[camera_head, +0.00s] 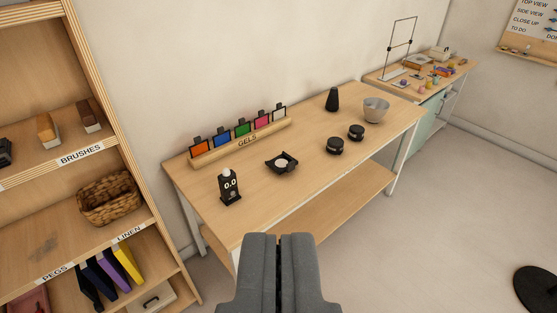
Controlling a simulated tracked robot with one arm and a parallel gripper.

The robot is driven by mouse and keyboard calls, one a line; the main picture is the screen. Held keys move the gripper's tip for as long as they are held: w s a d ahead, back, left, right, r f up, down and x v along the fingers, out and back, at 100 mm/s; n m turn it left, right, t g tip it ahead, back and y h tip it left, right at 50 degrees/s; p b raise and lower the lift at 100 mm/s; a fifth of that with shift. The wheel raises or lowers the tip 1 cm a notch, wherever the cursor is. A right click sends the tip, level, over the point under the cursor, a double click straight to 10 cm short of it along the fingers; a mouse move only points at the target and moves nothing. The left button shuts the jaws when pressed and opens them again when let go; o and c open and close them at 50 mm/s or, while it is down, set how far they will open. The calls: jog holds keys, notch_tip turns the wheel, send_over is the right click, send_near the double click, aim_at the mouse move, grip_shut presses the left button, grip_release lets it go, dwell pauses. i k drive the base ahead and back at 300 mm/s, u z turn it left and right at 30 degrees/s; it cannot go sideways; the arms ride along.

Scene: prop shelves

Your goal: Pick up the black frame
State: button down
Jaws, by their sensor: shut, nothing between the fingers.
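Several black-edged frames stand in a wooden rack labelled GELS (250,141) on the near table. They hold orange (201,147), blue (222,138), green (242,129), pink (261,121) and pale (279,113) panes. A thin black upright frame (388,48) stands on the far table at the back. I cannot tell which of these is the black frame of the task. My gripper (279,238) is shut and empty at bottom centre, in front of the near table and apart from everything on it.
Shelves (90,80) stand left. Floor at right is mostly clear.

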aim_at(281, 164)
jog(key=z, duration=0.1)
jog(key=k, duration=0.5)
jog(key=u, duration=0.35)
jog(key=i, duration=2.35)
jog(key=z, duration=2.05)
jog(key=i, duration=0.85)
jog(key=u, duration=0.2)
